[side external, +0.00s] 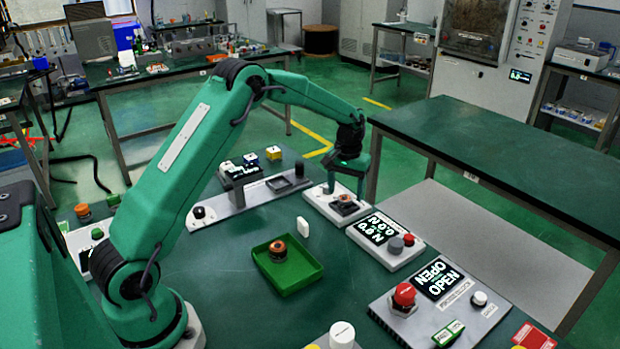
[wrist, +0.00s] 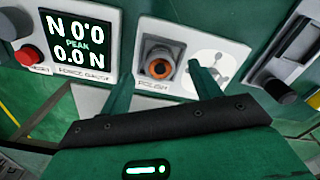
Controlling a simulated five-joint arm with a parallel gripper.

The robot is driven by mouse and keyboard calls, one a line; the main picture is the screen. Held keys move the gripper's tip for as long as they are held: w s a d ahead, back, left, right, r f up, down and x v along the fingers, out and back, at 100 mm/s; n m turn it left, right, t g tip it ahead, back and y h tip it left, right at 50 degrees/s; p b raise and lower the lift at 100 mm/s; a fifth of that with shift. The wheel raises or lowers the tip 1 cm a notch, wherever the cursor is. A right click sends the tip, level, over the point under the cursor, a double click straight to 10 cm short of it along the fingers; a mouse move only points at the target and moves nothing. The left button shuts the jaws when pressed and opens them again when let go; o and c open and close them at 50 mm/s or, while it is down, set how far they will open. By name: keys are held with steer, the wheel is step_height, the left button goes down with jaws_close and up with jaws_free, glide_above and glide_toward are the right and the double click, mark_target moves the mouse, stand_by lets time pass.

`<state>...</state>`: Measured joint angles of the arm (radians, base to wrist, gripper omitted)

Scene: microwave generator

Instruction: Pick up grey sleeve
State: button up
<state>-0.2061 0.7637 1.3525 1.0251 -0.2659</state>
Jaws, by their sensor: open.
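A ring-shaped part with a dark grey body and orange ring (wrist: 159,68) sits in a square holder on a white panel marked POLISH; I take it as the grey sleeve, but its colours leave this unsure. In the side view a similar dark and orange part (side external: 277,250) lies in a green tray (side external: 301,281). My gripper (side external: 346,188) is over the white polish station (side external: 320,209), its fingers pointing down. In the wrist view my gripper (wrist: 162,78) is open, its fingers apart on either side of the holder, with nothing seen held.
A force gauge (side external: 385,237) stands close to the polish station, with knobs on it. A grey panel (side external: 440,302) reading OPEN with a red button is at the front right. The bench between tray and panel is clear.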

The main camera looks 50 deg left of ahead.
steer(key=shift+f, duration=1.1)
steer(key=c, duration=1.2)
steer(key=shift+r, duration=0.1)
steer(key=shift+r, duration=0.8)
step_height(320, 180, up, 2)
steer(key=shift+r, duration=0.2)
steer(key=s+d+r, duration=0.1)
steer(key=d+r, duration=0.1)
steer(key=d, duration=0.1)
steer(key=s+d+r, duration=0.1)
steer(key=d+r, duration=0.1)
steer(key=d, duration=0.2)
steer(key=s+d+r, duration=0.1)
steer(key=d+r, duration=0.1)
steer(key=d, duration=0.2)
steer(key=shift+s+r, duration=0.4)
